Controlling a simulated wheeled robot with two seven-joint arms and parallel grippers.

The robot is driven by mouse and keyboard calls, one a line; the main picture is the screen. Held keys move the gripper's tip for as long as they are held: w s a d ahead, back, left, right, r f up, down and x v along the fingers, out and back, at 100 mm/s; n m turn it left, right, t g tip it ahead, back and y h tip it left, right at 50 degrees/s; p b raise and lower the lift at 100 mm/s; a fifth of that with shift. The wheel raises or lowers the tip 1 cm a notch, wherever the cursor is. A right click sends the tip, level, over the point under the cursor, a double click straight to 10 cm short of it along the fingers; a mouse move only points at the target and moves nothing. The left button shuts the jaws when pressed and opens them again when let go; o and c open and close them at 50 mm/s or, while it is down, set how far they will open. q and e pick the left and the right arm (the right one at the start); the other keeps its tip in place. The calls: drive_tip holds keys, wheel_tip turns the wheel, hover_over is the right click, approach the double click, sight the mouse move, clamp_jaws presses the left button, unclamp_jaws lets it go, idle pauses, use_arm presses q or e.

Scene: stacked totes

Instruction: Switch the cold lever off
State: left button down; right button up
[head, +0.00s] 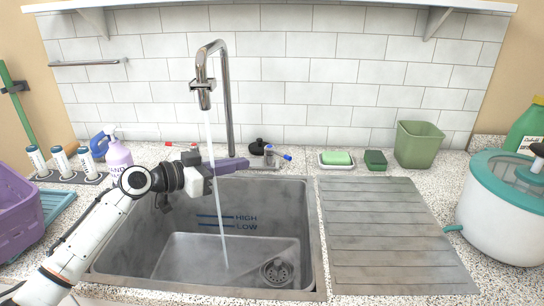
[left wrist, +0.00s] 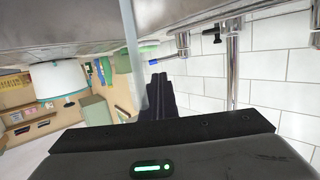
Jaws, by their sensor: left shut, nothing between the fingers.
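The cold lever (head: 285,156) has a blue tip and points to the right from its metal valve, right of the faucet's foot. In the left wrist view the blue-tipped lever (left wrist: 151,48) shows just beyond the fingertips. A lever with a red tip (head: 171,144) points left on the other side of the faucet. Water runs from the tall metal faucet (head: 228,110) into the sink. My left gripper (head: 244,163) is shut and empty, its dark fingers (left wrist: 162,82) pointing at the valve area, left of the cold lever and apart from it. My right gripper is out of view.
The grey sink (head: 312,240) lies below my left arm. A black plug (head: 257,145) stands near the cold valve. A soap dish (head: 337,164) and green bin (head: 418,144) stand right. A soap bottle (head: 117,152) and purple tub (head: 16,215) stand left.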

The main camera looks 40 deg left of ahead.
use_arm(q)
drive_tip(key=p, duration=0.2)
approach(282, 156)
drive_tip(key=x, duration=0.5)
drive_tip(key=shift+r, duration=0.15)
drive_tip(key=shift+x, duration=0.75)
